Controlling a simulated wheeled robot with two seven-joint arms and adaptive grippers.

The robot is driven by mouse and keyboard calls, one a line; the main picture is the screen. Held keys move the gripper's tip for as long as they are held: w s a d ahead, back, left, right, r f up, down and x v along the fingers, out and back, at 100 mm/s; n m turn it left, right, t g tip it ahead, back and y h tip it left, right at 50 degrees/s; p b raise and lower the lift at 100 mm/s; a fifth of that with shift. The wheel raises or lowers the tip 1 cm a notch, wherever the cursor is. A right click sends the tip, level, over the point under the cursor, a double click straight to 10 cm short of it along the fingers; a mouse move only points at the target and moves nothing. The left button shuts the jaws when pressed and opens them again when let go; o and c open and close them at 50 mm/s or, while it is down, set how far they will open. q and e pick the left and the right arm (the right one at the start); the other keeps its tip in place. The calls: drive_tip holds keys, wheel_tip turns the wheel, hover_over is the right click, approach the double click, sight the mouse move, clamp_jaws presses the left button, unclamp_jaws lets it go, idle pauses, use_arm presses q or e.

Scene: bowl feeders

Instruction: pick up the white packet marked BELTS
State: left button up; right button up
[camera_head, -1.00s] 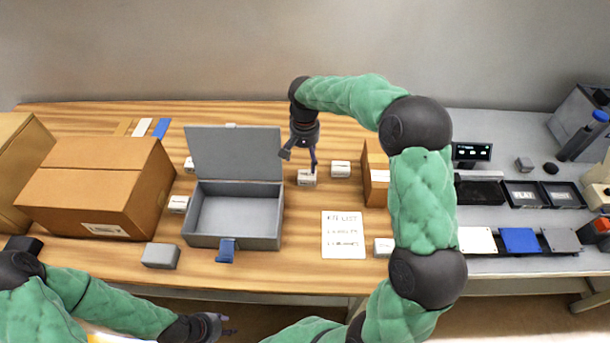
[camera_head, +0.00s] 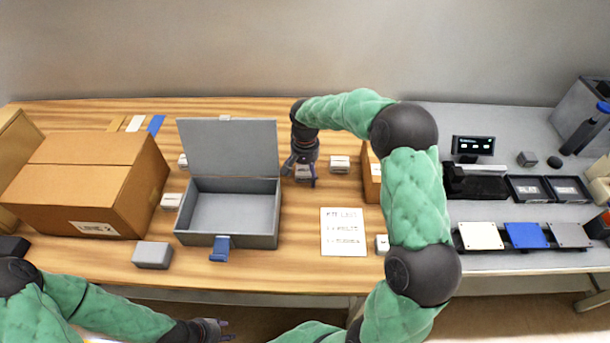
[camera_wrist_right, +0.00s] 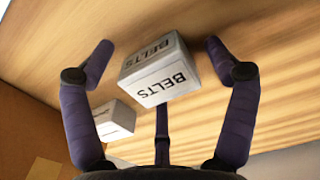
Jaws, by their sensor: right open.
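The white packet marked BELTS (camera_wrist_right: 160,73) sits between the spread fingers of my right gripper (camera_wrist_right: 160,65) in the right wrist view, with gaps on both sides. In the head view the packet (camera_head: 305,173) lies on the wooden table right of the open grey box, partly covered by the fingers. My right gripper (camera_head: 301,168) is open and low over it. My left gripper (camera_head: 226,330) is at the front, off the table edge, away from the packet; its fingers look slightly apart.
Another white packet (camera_head: 340,164) lies just right of the BELTS packet. A grey box with raised lid (camera_head: 228,147) stands to the left. A brown carton (camera_head: 371,178) is on the right, partly behind my arm. A printed list (camera_head: 343,232) lies in front.

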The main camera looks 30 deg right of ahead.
drive_tip(key=c, duration=1.5)
drive_tip(key=shift+o, duration=0.2)
drive_tip(key=shift+r, duration=0.1)
